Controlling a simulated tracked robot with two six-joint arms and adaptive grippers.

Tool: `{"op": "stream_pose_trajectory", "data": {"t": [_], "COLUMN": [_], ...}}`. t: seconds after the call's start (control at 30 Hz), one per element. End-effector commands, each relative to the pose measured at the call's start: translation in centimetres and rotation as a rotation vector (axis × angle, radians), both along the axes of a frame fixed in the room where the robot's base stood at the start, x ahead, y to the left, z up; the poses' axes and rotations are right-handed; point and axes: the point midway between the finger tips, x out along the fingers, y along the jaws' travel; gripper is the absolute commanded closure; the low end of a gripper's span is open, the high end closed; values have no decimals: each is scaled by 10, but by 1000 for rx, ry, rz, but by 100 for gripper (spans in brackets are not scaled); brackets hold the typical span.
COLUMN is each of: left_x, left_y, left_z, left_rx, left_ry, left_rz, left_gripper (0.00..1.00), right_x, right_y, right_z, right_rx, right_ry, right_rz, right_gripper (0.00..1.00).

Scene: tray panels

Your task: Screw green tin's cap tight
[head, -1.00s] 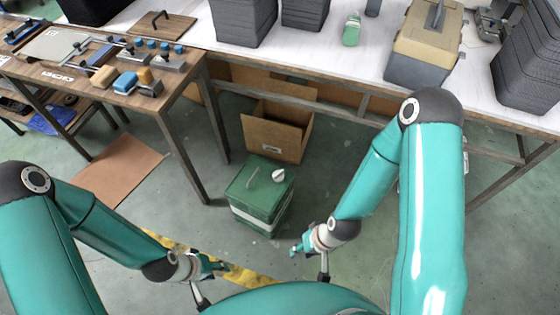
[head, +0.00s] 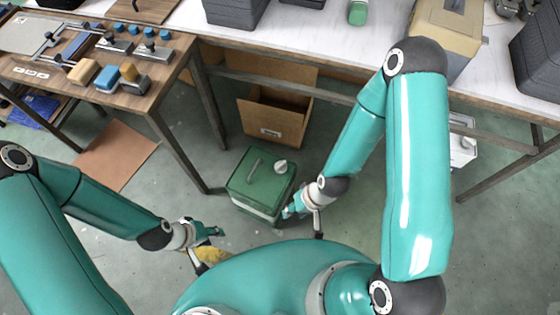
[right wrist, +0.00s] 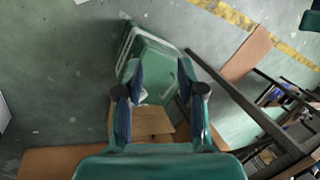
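The green tin (head: 250,184), a boxy can with a handle on top, stands on the floor in front of me. Its white cap (head: 281,167) sits on the top near the right corner; I cannot tell how tight it is. My right gripper (head: 291,212) is beside the tin's right front side, lower in the picture than the cap. In the right wrist view its fingers (right wrist: 162,72) are apart with nothing between them, and the tin (right wrist: 156,62) shows beyond them. My left gripper (head: 214,231) is left of and in front of the tin, away from it; its opening is unclear.
An open cardboard box (head: 270,122) stands right behind the tin. A wooden workbench (head: 60,75) is at the left and a long white-topped table (head: 330,50) runs across the back. A flat brown sheet (head: 117,156) lies on the floor; floor around the tin's front is mostly clear.

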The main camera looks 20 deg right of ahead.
Motion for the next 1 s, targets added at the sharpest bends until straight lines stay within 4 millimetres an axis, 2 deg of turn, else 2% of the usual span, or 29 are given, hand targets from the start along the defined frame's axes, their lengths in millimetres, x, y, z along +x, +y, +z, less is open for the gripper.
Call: {"op": "stream_pose_trajectory", "data": {"t": [0.2,0.27,0.37,0.47,0.6,0.7,0.8,0.9,1.0], "left_x": [0,0,0,0,0,0,0,0,0], "left_y": [0,0,0,0,0,0,0,0,0], "left_z": [-6,-14,-36,-70,-127,-167,-203,-231,-250], "left_rx": [0,0,0,0,0,0,0,0,0], "left_ry": [0,0,0,0,0,0,0,0,0], "left_rz": [0,0,0,0,0,0,0,0,0], "left_gripper": [60,60,60,60,60,60,60,60,60], "right_x": [5,11,33,67,127,171,208,236,254], "right_y": [0,1,6,9,8,2,-8,-18,-28], "right_z": [-5,-14,-35,-63,-98,-112,-113,-107,-95], "right_rx": [0,0,-1,-11,-53,-104,-158,-203,-233], "right_ry": [-10,-25,-72,-145,-266,-339,-378,-387,-376], "right_rz": [25,68,210,441,880,1220,1533,1792,1983], "right_gripper": [61,61,61,61,61,61,61,61,61]}}
